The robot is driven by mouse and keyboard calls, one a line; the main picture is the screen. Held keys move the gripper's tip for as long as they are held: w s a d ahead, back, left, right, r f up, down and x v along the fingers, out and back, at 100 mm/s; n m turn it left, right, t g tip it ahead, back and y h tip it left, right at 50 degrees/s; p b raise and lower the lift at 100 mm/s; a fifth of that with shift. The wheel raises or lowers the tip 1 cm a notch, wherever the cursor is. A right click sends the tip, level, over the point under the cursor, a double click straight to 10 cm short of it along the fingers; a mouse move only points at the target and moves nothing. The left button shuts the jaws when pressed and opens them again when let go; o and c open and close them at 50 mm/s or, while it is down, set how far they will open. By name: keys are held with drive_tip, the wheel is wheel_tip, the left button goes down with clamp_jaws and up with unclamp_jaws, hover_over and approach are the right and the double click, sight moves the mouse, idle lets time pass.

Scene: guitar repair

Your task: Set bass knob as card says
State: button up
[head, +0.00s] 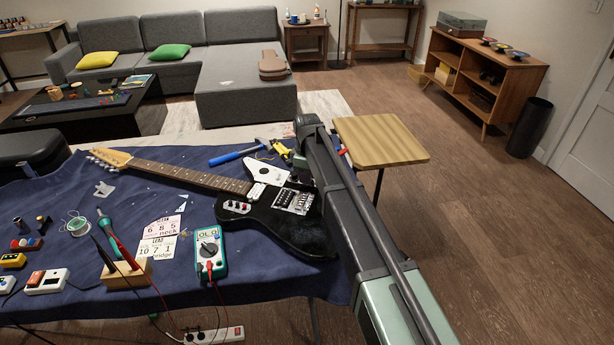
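A black electric guitar (280,218) lies on the blue cloth, its neck pointing to the upper left. Small light knobs with reddish marks (237,206) sit on its lower left body; their labels and settings are too small to read. An upper printed card (161,228) shows 6, 8, 5 and the word "neck". I cannot tell which knob is the bass knob. My arm crosses the right side of the bench; my gripper is not visible.
A teal multimeter (210,250) stands by the guitar body. A wooden block (127,273) holds tools with cables. Small pedal-like boxes (47,281) lie at lower left. A blue-handled hammer (232,156) lies behind the neck. A wooden-topped stool (380,138) stands right of the bench.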

clamp_jaws()
drive_tip(key=shift+m, duration=3)
drive_tip(key=o, duration=0.6)
unclamp_jaws()
drive_tip(key=shift+r, duration=0.1)
